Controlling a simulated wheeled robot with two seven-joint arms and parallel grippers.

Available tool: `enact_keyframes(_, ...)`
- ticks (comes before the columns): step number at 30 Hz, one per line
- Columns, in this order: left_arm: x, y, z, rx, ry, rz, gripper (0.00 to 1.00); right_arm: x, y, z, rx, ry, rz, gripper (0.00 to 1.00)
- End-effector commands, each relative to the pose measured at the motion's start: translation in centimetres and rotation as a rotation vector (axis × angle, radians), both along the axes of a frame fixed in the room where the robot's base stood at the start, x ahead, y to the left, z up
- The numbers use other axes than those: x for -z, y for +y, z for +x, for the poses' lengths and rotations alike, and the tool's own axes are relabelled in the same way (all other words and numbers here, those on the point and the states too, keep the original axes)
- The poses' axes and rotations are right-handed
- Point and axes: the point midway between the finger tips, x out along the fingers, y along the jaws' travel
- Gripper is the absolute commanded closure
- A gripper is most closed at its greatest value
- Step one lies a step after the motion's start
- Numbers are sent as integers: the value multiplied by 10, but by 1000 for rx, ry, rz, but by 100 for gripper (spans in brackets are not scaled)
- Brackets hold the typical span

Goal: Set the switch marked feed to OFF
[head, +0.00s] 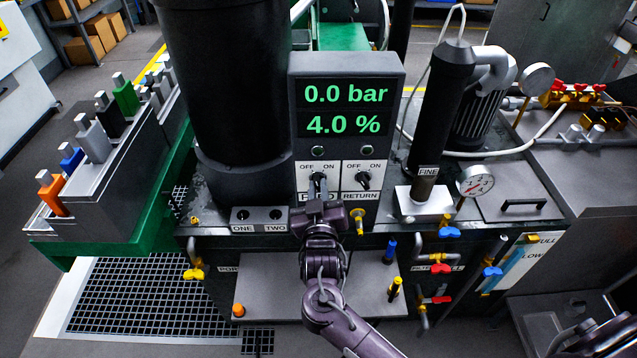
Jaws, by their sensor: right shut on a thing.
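The feed switch (318,183) is a dark rotary knob on a white plate, left of the two switches below the display. OFF is printed at its upper left and ON at its upper right. Its label below is partly covered by my right gripper (318,201). That gripper comes up from below and is shut on the feed knob. The knob looks roughly upright, but its exact pointing is hard to tell behind the fingers. My left gripper is not in view.
The return switch (364,180) sits close to the right. The display (345,110) reads 0.0 bar and 4.0 %. A yellow valve (357,218) is just right of my gripper. Sockets ONE and TWO (258,215) lie left, a black cylinder (235,90) behind them.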

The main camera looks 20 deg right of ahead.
Motion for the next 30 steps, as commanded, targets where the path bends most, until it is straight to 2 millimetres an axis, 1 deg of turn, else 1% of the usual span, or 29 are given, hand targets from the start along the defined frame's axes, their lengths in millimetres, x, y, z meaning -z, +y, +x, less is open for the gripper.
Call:
enact_keyframes(5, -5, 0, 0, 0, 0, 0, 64, -1, 0, 0, -1, 7, -20, 100)
enact_keyframes(15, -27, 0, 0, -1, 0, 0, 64, -2, 0, 0, 0, 51, -171, 100)
enact_keyframes(20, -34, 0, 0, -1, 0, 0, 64, -1, 0, 0, -1, 70, -236, 100)
enact_keyframes(21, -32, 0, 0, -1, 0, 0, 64, 1, 0, -1, -1, 71, -239, 85)
enact_keyframes(24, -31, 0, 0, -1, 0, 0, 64, 1, 0, 0, 0, 69, -236, 72)
enact_keyframes(27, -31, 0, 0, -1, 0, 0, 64, 1, 0, 0, 0, 69, -235, 60)
enact_keyframes(30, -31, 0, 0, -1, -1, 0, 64, 0, 0, 0, 0, 69, -235, 60)
